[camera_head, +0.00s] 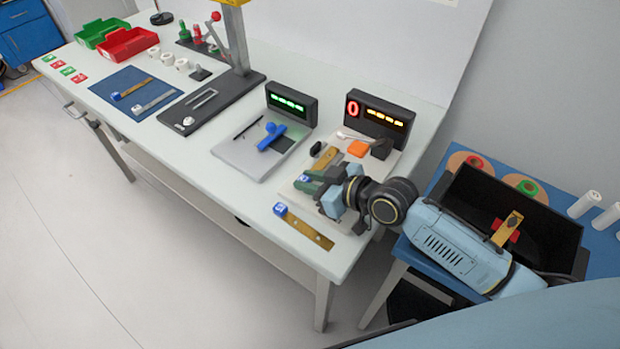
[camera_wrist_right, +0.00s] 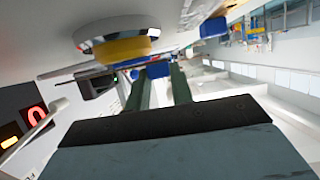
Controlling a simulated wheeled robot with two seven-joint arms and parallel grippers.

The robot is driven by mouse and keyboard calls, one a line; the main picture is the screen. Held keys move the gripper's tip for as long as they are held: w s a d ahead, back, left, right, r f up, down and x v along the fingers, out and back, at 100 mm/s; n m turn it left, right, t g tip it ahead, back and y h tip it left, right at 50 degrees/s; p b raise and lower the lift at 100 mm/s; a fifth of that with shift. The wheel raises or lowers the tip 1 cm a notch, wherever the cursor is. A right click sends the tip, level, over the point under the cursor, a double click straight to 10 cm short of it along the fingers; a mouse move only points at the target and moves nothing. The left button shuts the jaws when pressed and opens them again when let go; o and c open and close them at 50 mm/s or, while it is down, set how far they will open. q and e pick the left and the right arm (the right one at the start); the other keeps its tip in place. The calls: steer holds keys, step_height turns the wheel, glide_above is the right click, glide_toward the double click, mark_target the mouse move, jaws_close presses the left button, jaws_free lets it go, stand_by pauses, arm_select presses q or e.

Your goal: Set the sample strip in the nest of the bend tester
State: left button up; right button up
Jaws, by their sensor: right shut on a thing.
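My right gripper (camera_head: 308,186) is low over the pale base plate (camera_head: 289,187) of the right-hand station, the one with a red 0 and amber lights. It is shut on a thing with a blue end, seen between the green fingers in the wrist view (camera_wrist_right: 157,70). This looks like a sample strip; a brass-coloured piece (camera_head: 326,157) shows just beyond the fingers. The fingers hide most of it, and I cannot tell whether it touches a nest. Another brass strip with a blue tag (camera_head: 308,230) lies at the bench's front edge. My left gripper is not in view.
More strips lie on a blue mat (camera_head: 119,80). A black bin (camera_head: 490,205) is at right.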

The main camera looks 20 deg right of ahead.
steer(key=o, duration=1)
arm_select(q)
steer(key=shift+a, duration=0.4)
arm_select(e)
steer(key=shift+r+p, duration=0.3)
steer(key=shift+r, duration=0.1)
steer(key=v, duration=0.4)
steer(key=shift+r+p, duration=0.2)
steer(key=shift+p, duration=0.2)
steer(key=v, duration=0.6)
steer(key=shift+s+d+r+p, duration=0.15)
steer(key=shift+s+d+p, duration=0.1)
steer(key=shift+p, duration=0.1)
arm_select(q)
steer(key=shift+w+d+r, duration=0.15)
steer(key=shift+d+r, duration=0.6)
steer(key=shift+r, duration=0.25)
arm_select(e)
steer(key=shift+s+d+r, duration=0.3)
steer(key=shift+s, duration=0.15)
